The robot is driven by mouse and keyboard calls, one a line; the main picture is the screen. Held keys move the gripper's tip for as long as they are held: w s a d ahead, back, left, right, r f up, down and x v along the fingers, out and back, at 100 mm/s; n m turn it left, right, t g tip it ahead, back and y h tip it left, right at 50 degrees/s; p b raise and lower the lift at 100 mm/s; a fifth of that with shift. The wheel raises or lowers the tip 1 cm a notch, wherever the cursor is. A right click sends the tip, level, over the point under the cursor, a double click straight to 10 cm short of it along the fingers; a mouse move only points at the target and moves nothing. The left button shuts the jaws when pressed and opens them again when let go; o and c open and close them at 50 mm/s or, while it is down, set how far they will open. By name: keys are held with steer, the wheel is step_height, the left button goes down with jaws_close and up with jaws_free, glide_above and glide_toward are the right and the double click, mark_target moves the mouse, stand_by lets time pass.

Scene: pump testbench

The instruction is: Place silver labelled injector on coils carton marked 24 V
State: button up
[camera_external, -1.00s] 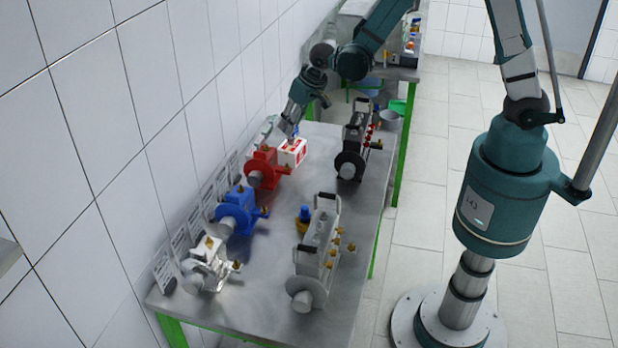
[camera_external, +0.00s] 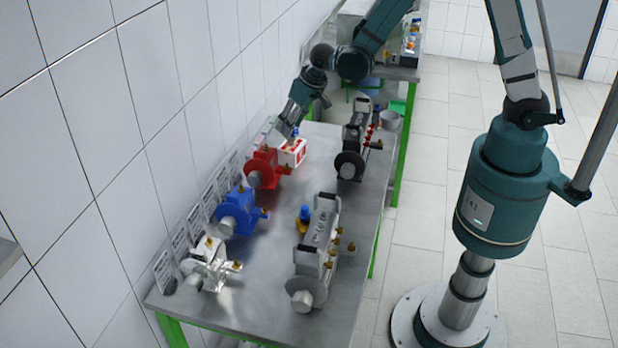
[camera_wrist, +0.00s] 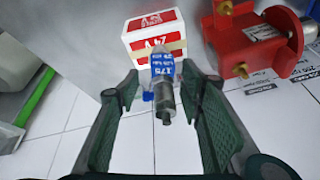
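The silver injector (camera_wrist: 166,95), with a blue and white label and a blue side connector, is between the fingers of my gripper (camera_wrist: 161,72) in the wrist view. Gaps show between it and both fingers, so the gripper looks open around it. The red and white coils carton (camera_wrist: 155,38) is directly beyond, its 24 V marking upside down. The injector's labelled end overlaps the carton's near edge; I cannot tell whether they touch. In the external view, my gripper (camera_external: 286,132) is at the back of the carton (camera_external: 293,153), and the injector is mostly hidden.
A red pump (camera_external: 264,166) stands close beside the carton and also fills the wrist view's upper right (camera_wrist: 258,42). Blue (camera_external: 238,212) and silver (camera_external: 208,265) pumps stand nearer. Two larger pumps (camera_external: 350,150) (camera_external: 318,250) line the right side. The table's middle (camera_external: 265,280) is partly clear.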

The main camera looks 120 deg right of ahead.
steer(key=shift+r, duration=0.25)
steer(key=v, duration=1.1)
steer(key=shift+a+r, duration=0.15)
steer(key=shift+r, duration=0.15)
stand_by(0.9)
steer(key=w+a+r+n+t, duration=0.15)
steer(key=a+r, duration=0.25)
steer(key=a, duration=0.5)
steer(key=w+a+r+n+y, duration=0.1)
steer(key=a+r+n, duration=0.25)
steer(key=a, duration=0.55)
steer(key=w+a+r+n+t, duration=0.15)
steer(key=a+r, duration=0.25)
steer(key=a, duration=0.4)
steer(key=s+a+r+n+y, duration=0.1)
steer(key=s+a+r+n, duration=0.1)
steer(key=a, duration=1)
steer(key=s+a+r+n+t+y, duration=0.1)
steer(key=s+a+n, duration=0.4)
steer(key=a, duration=0.8)
steer(key=s+r, duration=0.1)
steer(key=s, duration=0.1)
steer(key=shift+s+t+y, duration=0.3)
steer(key=shift+s+y, duration=0.05)
steer(key=shift+y, duration=0.05)
